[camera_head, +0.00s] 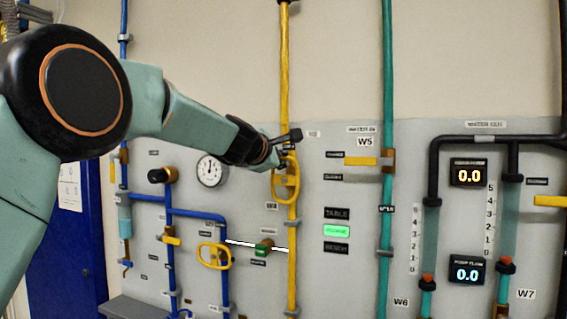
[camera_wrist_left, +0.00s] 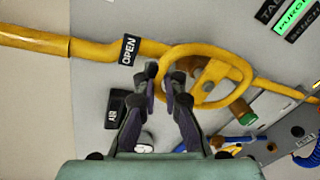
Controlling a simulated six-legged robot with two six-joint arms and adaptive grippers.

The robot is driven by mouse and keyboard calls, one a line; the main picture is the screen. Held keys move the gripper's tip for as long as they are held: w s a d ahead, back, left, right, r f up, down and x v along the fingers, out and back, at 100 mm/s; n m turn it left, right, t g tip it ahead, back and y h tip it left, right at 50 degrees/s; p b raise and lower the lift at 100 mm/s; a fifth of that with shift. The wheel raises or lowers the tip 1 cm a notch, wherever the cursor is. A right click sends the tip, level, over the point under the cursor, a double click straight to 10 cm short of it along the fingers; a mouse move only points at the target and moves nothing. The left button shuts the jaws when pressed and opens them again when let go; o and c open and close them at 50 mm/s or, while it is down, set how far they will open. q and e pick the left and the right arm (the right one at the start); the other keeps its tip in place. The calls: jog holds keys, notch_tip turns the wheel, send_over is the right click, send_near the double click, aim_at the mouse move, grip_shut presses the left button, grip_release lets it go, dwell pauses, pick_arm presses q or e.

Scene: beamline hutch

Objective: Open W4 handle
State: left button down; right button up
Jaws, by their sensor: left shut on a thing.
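The W4 handle (camera_head: 286,184) is a yellow oval ring on the yellow vertical pipe, with the W4 label (camera_head: 271,206) just below and left of it. My left gripper (camera_head: 287,150) reaches in from the left to the top of the ring. In the left wrist view the ring (camera_wrist_left: 237,96) shows large, and my left gripper (camera_wrist_left: 166,80) has its dark fingers on either side of its rim, shut on it. An OPEN label (camera_wrist_left: 128,50) sits beside the pipe there. The gripper partly hides the ring's top in the head view. My right gripper is not in view.
A second yellow ring handle (camera_head: 214,256) is on the blue piping to the lower left. A green-tipped fitting (camera_head: 264,248) is below the W4 handle. The W5 yellow lever (camera_head: 361,161) and the green pipe (camera_head: 387,225) stand to the right. A pressure gauge (camera_head: 211,171) is left.

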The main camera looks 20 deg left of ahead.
pick_arm(q)
jog(key=shift+a, duration=0.1)
dwell(0.5)
jog(key=c, duration=1.4)
grip_release()
jog(key=shift+a+f, duration=0.1)
jog(key=shift+a, duration=0.05)
jog(key=shift+c, duration=0.2)
jog(key=shift+s+d, duration=0.1)
jog(key=shift+d, duration=0.1)
jog(key=v, duration=0.7)
jog(key=shift+s+a, duration=0.15)
jog(key=shift+s, duration=0.1)
jog(key=shift+w, duration=0.1)
